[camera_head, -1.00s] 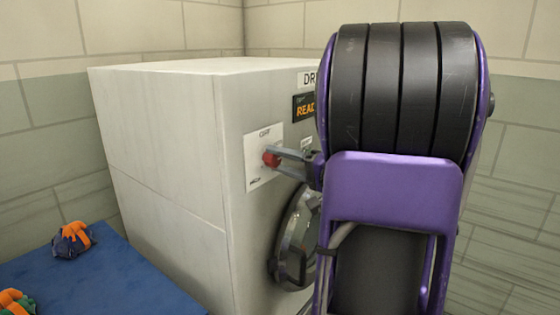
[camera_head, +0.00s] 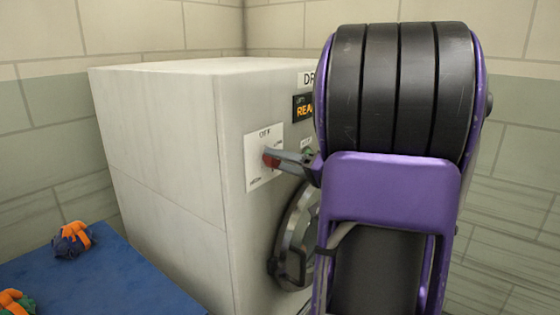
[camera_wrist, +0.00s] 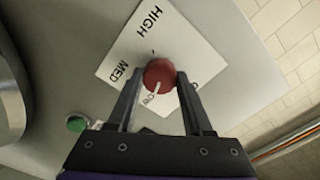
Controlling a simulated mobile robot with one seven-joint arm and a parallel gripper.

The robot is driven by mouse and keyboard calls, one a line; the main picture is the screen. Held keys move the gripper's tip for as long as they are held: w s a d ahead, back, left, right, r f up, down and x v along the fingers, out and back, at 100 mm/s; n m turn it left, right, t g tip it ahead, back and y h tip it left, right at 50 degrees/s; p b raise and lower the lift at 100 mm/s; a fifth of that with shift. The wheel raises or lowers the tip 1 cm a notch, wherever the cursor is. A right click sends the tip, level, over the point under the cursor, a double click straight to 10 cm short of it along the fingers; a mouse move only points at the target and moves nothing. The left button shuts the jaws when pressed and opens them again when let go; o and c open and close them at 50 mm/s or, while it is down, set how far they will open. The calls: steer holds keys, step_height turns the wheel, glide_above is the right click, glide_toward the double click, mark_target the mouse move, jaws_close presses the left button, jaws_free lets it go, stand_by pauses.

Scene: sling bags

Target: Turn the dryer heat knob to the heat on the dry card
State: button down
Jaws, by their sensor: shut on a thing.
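The dryer (camera_head: 165,170) is a large pale box with a round door (camera_head: 296,240) on its front. Its heat knob is red, at the middle of a white dial plate (camera_head: 258,170). In the wrist view the knob (camera_wrist: 159,74) sits between my gripper's fingertips (camera_wrist: 158,84), which are shut on its sides. A white pointer line on it points down in that picture. The plate (camera_wrist: 125,58) reads HIGH at the top and MED at the left; lettering below and right of the knob is partly hidden. I cannot see a dry card.
A green button (camera_wrist: 77,124) is left of the dial in the wrist view. A dark display (camera_head: 303,108) with orange letters is partly hidden by my arm. A blue surface (camera_head: 120,275) at the lower left bears a dark-blue and orange bundle (camera_head: 72,240) and another partly cut off.

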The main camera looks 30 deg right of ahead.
steer(key=shift+c, duration=1.5)
jaws_free()
steer(key=v, duration=1.7)
steer(key=shift+s+d, duration=0.15)
steer(key=shift+s, duration=0.1)
steer(key=shift+w, duration=0.1)
